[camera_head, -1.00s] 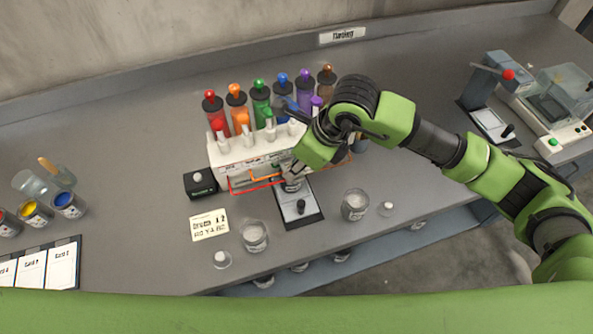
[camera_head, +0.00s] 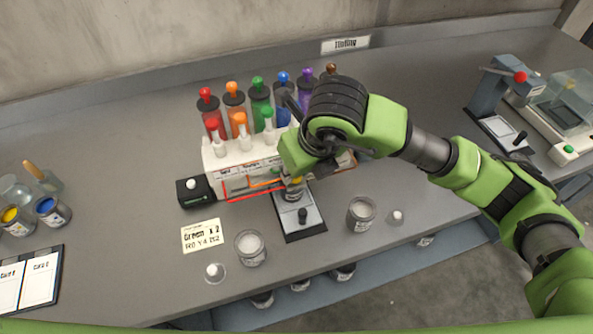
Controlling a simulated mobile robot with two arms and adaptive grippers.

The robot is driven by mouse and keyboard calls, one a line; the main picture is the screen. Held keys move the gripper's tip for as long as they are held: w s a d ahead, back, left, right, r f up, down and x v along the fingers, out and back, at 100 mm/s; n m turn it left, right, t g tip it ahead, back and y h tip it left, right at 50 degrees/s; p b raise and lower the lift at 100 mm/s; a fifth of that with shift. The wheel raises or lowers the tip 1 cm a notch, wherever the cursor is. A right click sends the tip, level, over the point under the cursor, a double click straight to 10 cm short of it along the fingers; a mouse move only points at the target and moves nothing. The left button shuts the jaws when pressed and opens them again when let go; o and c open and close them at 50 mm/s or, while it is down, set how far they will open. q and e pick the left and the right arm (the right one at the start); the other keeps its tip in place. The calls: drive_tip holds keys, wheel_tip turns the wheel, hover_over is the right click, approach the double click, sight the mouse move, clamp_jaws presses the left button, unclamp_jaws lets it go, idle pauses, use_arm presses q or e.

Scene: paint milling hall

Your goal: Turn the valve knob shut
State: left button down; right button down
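The tinting dispenser (camera_head: 213,163) is a white box with a row of coloured canisters behind it. The taps farther right are hidden by my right arm. My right gripper (camera_head: 303,167) is over the front right part of the dispenser, pointing down and left. Its fingers are mostly hidden by its own wrist, so I cannot tell if it touches a knob. A can (camera_head: 292,190) stands below it on a dark-edged scale (camera_head: 301,220). My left gripper is not in view.
A black box with a white button (camera_head: 194,192) and a "Green" card (camera_head: 201,236) lie left of the scale. Open jars stand on both sides, left (camera_head: 250,247) and right (camera_head: 361,213). A press with a red-knobbed lever (camera_head: 492,93) is at the right.

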drive_tip(key=c, duration=1.8)
unclamp_jaws()
drive_tip(key=shift+r, duration=0.1)
drive_tip(key=v, duration=1.2)
drive_tip(key=shift+s, duration=0.1)
